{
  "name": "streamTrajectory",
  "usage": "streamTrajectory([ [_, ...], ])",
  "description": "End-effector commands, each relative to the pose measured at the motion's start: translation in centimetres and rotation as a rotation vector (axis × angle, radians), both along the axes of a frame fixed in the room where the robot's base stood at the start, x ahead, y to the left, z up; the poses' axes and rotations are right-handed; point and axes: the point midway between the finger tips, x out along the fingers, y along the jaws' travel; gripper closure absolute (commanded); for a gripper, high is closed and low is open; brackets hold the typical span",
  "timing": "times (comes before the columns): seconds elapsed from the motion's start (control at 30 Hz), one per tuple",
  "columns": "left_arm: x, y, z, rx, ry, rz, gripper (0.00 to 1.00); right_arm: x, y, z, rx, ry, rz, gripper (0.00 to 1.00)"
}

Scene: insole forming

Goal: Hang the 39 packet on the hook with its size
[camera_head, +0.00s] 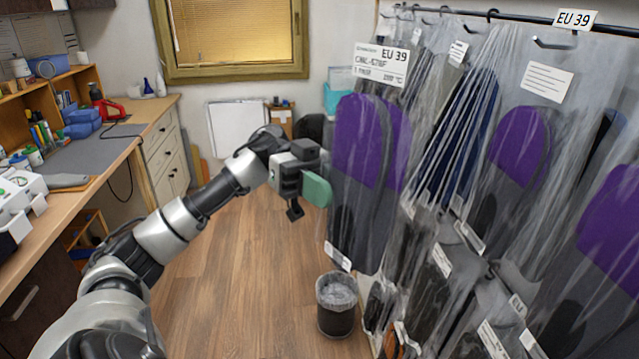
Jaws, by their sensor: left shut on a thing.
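The 39 packet (358,140) is a clear bag with purple and dark grey insoles and a white label reading EU 39. It hangs upright at the left end of the rack. My left gripper (317,190), with a green finger pad, is at the packet's left edge and shut on it; the exact contact is hard to see. An EU 39 sign (575,19) is on the rack's rail at the upper right. Below it a metal hook (556,43) sticks out, with no packet clearly seen on it. My right gripper is out of view.
Other clear packets with purple insoles (520,140) fill the rack on the right, with more packets below. A bin (336,305) stands on the floor under the packet. A cluttered workbench (85,155) is at left. The wooden floor between is clear.

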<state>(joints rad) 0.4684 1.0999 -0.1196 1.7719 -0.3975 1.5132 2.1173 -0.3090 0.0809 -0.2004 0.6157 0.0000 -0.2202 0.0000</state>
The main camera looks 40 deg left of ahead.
Motion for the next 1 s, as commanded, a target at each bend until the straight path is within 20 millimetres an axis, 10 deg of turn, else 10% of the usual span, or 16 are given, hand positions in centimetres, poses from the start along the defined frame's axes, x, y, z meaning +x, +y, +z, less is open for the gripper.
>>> streamTrajectory([
  [1.0,4.1,-3.5,0.0,0.0,-0.001,0.001,1.0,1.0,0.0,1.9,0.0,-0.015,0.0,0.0],
])
